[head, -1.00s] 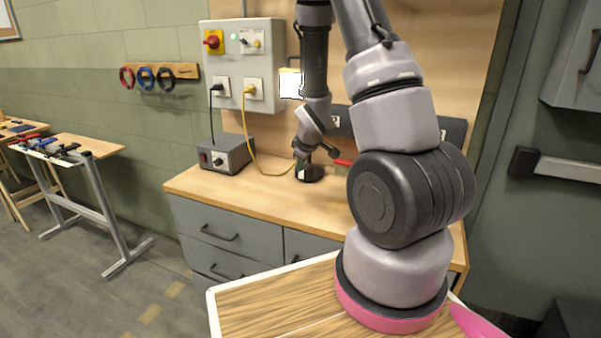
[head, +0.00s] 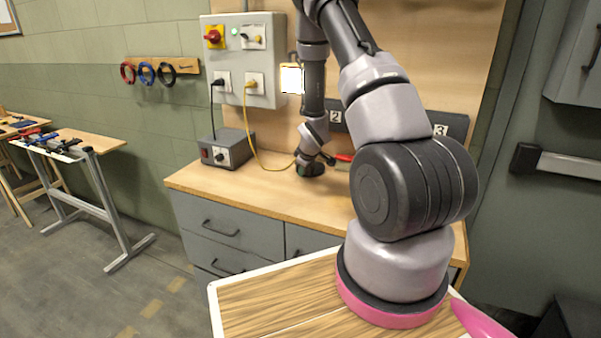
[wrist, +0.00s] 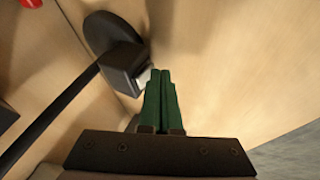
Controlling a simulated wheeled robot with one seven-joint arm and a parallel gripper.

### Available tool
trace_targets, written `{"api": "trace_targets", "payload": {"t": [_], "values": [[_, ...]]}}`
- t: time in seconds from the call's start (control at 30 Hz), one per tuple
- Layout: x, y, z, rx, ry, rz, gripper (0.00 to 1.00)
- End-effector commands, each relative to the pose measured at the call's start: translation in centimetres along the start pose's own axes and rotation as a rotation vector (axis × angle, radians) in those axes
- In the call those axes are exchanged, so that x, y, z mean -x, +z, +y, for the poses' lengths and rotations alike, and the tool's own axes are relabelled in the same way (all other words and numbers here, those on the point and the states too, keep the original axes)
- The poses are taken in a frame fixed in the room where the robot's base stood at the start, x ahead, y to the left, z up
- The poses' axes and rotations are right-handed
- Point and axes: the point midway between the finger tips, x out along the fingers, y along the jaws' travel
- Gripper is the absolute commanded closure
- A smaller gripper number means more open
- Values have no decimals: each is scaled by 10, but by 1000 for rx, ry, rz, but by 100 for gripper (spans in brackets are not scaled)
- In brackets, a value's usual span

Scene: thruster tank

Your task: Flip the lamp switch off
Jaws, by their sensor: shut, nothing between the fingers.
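The lamp's lit, bright white head (head: 291,79) shows in the head view, in front of the back panel beside the grey control box. In the wrist view a black round base (wrist: 104,28) carries a dark box (wrist: 122,68) with a small pale piece, apparently the switch (wrist: 146,77), on its edge. My gripper (wrist: 161,74) is shut and empty, its green fingers side by side. The fingertips are right beside the pale piece; I cannot tell whether they touch it. In the head view my arm reaches down to the bench and largely hides the fingertips.
The wooden bench top (head: 240,195) is mostly clear in front. A grey box with a knob (head: 227,150) stands at its left, with a yellow cable (head: 252,135) hanging nearby. A red-handled tool (head: 343,158) lies right of my wrist. The control box (head: 243,60) is behind.

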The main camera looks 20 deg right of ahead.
Motion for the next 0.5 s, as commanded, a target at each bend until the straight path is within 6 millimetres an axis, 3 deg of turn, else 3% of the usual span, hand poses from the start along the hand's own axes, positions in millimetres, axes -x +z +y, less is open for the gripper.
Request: {"api": "trace_targets", "payload": {"t": [0.5], "values": [[-3,1,3,0,1,0,100]]}}
